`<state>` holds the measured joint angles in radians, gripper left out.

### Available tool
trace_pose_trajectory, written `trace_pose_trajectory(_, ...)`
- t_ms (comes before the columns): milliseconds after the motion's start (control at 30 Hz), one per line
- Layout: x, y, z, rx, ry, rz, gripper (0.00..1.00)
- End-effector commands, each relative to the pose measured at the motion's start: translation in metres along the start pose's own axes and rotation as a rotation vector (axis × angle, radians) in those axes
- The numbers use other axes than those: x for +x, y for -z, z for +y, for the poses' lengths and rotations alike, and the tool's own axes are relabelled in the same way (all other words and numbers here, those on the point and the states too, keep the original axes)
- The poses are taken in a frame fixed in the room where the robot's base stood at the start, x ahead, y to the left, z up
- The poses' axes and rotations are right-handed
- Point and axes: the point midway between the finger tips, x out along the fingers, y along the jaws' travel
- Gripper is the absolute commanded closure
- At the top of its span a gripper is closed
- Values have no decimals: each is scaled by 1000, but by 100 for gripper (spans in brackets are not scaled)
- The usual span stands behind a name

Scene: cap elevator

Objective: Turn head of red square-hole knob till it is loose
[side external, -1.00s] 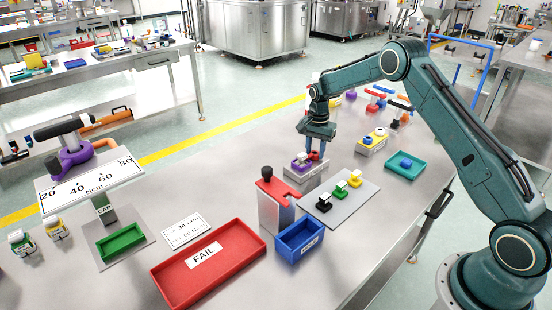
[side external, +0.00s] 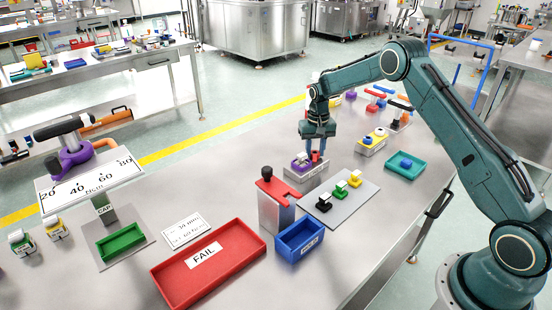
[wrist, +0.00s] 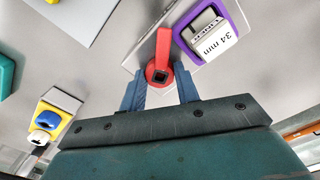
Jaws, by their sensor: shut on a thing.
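The red square-hole knob (wrist: 163,47) shows in the wrist view, with a bar running away from a round head that has a dark square hole. My gripper (wrist: 159,76) is shut on this head, one blue finger on each side. In the side external view my gripper (side external: 316,150) points down over the grey block (side external: 306,176), and the red knob (side external: 315,157) is a small red patch between the fingers, mostly hidden. Whether the head is loose cannot be seen.
A purple holder (wrist: 238,20) with a white "34 mm" piece sits close beside the knob on the same block. A yellow-topped block (side external: 371,144), a teal tray (side external: 405,166) and a grey plate with several small knobs (side external: 322,209) stand nearby. A red-topped stand (side external: 278,188) is nearer.

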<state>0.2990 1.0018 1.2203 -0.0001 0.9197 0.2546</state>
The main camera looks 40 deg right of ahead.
Motion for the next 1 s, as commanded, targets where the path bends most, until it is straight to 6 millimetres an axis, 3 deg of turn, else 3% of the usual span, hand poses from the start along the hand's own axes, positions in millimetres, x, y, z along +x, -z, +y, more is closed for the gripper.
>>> trace_pose_trajectory(433, -1, 0, 0, -306, 0, 0, 91)
trace_pose_trajectory(1000, -1, 0, 0, -360, 0, 0, 91)
